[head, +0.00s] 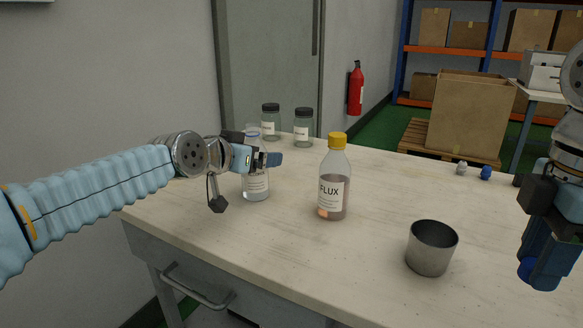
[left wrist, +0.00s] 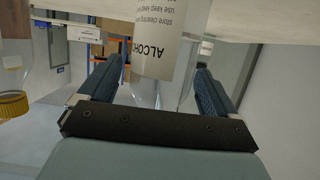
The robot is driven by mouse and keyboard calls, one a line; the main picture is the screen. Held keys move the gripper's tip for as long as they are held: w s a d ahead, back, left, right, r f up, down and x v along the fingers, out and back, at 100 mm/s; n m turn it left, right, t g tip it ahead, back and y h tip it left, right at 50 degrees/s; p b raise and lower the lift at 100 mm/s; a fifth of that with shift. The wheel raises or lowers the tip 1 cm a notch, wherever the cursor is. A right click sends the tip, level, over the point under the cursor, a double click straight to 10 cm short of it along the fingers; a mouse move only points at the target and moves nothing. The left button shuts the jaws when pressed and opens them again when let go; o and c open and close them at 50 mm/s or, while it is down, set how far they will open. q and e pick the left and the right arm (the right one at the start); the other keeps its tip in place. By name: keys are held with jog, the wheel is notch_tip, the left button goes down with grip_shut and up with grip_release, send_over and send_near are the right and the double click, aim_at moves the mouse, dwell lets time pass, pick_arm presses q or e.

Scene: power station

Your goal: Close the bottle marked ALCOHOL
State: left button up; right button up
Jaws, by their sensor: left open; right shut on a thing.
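The clear bottle marked ALCOHOL (head: 256,188) stands upright on the table at left. Its label (left wrist: 155,55) shows upside down in the left wrist view. My left gripper (head: 268,160) is open, with its fingers on either side of this bottle's upper part. The same gripper (left wrist: 155,82) shows spread fingers in the left wrist view. The arm hides part of the bottle's upper part. My right gripper (head: 540,278) hangs at the right edge, pointing down, shut on a small blue cap (head: 525,268). The cap is partly hidden by the fingers.
A FLUX bottle (head: 332,190) with a yellow cap stands right of the ALCOHOL bottle. A metal cup (head: 431,248) stands front right. Two dark-lidded jars (head: 270,122) (head: 303,128) stand behind. Small caps, one white (head: 461,168) and one blue (head: 486,173), lie at the far edge.

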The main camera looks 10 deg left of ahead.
pick_arm(q)
jog(key=shift+c, duration=0.4)
jog(key=c, duration=1.2)
jog(key=shift+o, duration=0.2)
jog(key=shift+r, duration=0.2)
